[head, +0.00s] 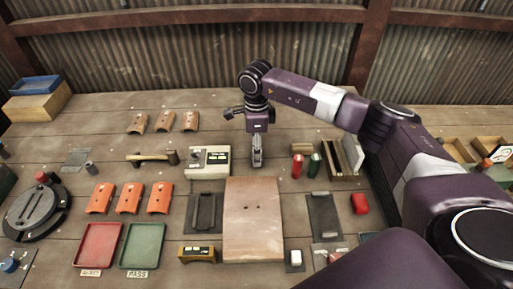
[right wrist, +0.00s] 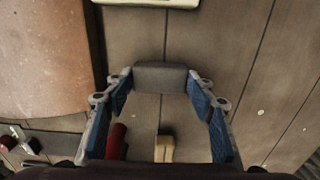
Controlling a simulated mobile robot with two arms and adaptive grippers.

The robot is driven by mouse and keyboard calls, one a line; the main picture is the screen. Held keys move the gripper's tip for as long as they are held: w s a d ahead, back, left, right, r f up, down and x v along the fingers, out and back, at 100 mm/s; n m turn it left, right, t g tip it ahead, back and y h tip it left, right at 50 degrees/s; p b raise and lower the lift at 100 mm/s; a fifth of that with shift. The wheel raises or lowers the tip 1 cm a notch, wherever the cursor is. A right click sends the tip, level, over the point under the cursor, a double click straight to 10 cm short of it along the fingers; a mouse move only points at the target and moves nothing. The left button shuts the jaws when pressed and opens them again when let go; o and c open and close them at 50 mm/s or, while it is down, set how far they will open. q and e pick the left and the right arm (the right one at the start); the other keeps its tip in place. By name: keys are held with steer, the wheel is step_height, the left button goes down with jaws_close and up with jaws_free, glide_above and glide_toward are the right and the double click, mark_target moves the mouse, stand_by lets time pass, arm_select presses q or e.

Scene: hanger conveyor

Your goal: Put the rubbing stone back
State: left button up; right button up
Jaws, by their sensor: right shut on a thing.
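The rubbing stone looks to be the dark grey block (right wrist: 160,77) between my right gripper's fingertips in the right wrist view. My right gripper (right wrist: 160,80) is shut on it, one finger at each end. In the head view this gripper (head: 257,160) points down over the table, behind the brown board (head: 253,220) and right of the white device (head: 208,161). The stone's height above the table is hard to tell. My left gripper is not in view.
Orange pieces (head: 130,198), a red tray (head: 98,244) and a green tray (head: 142,246) are at left. The table behind my gripper is clear.

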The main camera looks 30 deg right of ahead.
steer(key=o, duration=1.2)
steer(key=shift+f, duration=0.1)
step_height(320, 180, up, 12)
steer(key=shift+r, duration=0.1)
steer(key=shift+s+a, duration=0.1)
